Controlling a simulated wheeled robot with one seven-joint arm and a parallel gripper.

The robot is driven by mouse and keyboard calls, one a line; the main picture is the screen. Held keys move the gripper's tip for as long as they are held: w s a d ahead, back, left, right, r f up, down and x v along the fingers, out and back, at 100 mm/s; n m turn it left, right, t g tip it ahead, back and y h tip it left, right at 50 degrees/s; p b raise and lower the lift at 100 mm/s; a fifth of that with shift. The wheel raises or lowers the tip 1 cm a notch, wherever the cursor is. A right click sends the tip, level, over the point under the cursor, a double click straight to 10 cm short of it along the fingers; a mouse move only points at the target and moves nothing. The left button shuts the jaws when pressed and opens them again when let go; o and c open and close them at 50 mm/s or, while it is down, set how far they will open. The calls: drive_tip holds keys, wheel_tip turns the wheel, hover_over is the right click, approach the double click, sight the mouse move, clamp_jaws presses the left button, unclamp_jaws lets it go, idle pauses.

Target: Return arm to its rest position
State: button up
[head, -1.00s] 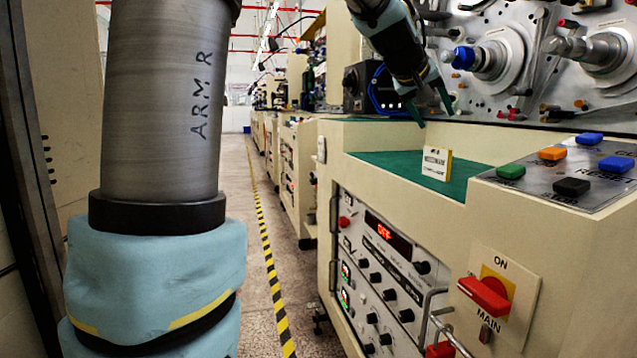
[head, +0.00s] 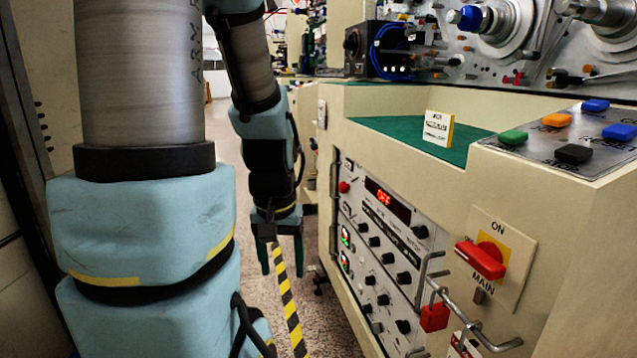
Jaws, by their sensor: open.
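My gripper (head: 283,258) hangs low over the aisle, left of the machine's front panel. Its two green fingers point down and are apart, with nothing between them. My arm's wrist and forearm run up from it in light blue and grey. The large grey link marked "ARM" (head: 140,75) with its light blue joint below is also mine and fills the left of the view. It hides much of the aisle.
The cream machine (head: 390,190) stands to the right, with a green mat (head: 400,140), a small sign (head: 438,128), coloured buttons (head: 555,120), a red main switch (head: 480,258) and protruding metal handles (head: 465,320). Metal spindles (head: 510,25) are at upper right. A striped floor line (head: 290,310) runs below my gripper.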

wheel_tip(320, 180, up, 20)
drive_tip(key=p, duration=1.7)
drive_tip(key=shift+f+p, duration=0.15)
drive_tip(key=shift+p, duration=0.2)
